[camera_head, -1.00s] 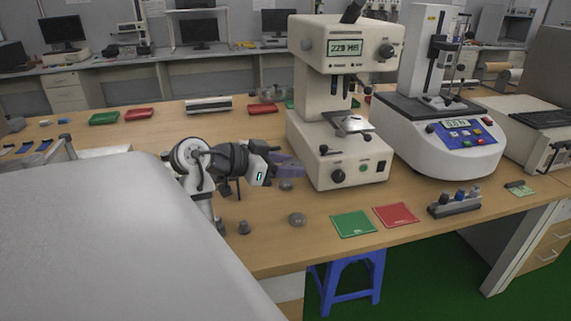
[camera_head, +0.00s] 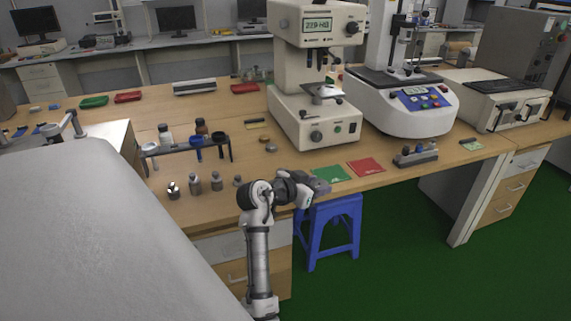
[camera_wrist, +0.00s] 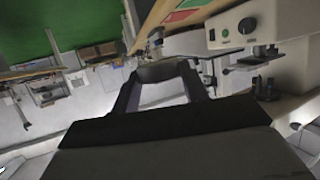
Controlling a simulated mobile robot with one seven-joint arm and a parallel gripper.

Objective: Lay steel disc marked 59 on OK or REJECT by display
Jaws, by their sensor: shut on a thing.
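My gripper (camera_head: 320,187) is at the table's front edge, just in front of and left of the green card (camera_head: 333,174). The red card (camera_head: 367,167) lies right of the green one. In the wrist view my gripper (camera_wrist: 160,78) is shut on a dark, rounded thing (camera_wrist: 160,71), likely a steel disc; no mark is readable. Two grey discs (camera_head: 271,148) lie on the table left of the cream tester (camera_head: 300,125); their marks are unreadable. The tester's display (camera_head: 318,25) appears to read 229 and letters.
A rack with bottles (camera_head: 187,147) and several metal weights (camera_head: 195,184) stand at left. A second machine (camera_head: 400,112) and a small block with knobs (camera_head: 416,156) are at right. A blue stool (camera_head: 330,225) stands below the front edge.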

